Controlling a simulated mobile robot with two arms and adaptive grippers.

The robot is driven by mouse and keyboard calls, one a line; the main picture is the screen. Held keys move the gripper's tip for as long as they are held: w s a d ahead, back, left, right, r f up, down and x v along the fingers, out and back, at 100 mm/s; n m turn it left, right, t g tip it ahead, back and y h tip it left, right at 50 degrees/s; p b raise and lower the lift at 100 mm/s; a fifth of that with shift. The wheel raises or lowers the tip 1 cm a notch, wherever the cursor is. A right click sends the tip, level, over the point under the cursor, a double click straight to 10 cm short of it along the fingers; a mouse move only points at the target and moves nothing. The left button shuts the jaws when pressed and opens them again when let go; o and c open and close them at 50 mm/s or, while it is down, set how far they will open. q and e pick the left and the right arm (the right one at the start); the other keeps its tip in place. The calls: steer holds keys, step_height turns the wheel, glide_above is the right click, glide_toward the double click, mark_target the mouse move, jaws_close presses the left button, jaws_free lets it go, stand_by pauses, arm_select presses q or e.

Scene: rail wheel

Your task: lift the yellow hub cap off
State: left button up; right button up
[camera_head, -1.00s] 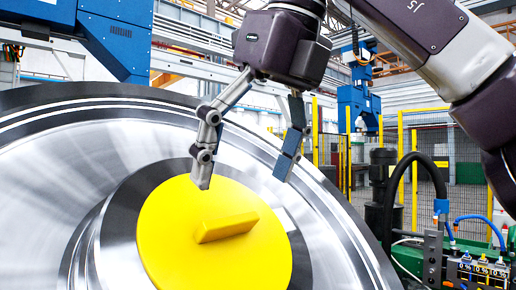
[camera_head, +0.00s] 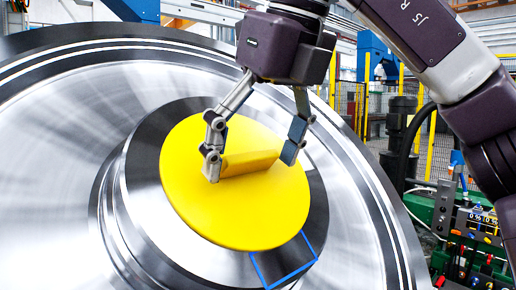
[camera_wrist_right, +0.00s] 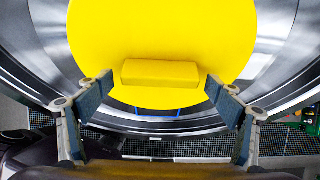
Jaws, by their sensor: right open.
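The yellow hub cap (camera_head: 235,215) is a round disc on the hub of the rail wheel (camera_head: 60,150), with a raised yellow bar handle (camera_head: 250,163) across its face. In the right wrist view the hub cap (camera_wrist_right: 160,30) fills the upper middle, with its bar handle (camera_wrist_right: 160,73) below centre. My right gripper (camera_head: 251,160) is open, its fingertips near the two ends of the bar. In the wrist view the right gripper (camera_wrist_right: 158,84) has a gap between each finger and the bar. My left gripper is not in view.
A blue outline (camera_head: 285,262) shows on the hub just below the cap. Green equipment with hoses and a control panel (camera_head: 470,235) stands at the right, before yellow fencing (camera_head: 432,145). The shiny wheel face surrounds the hub.

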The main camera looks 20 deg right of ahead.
steer(key=c, duration=1.4)
steer(key=o, duration=0.6)
steer(key=c, duration=0.6)
steer(key=shift+s+r, duration=0.1)
steer(key=shift+r, duration=0.1)
steer(key=shift+s+d+r, duration=0.3)
steer(key=shift+s+r, duration=0.3)
steer(key=shift+s, duration=0.05)
steer(key=shift+s+d+r, duration=0.25)
steer(key=shift+s+r, duration=0.4)
steer(key=shift+r, duration=0.05)
steer(key=shift+s+d+r, duration=0.2)
steer(key=shift+s+r, duration=0.45)
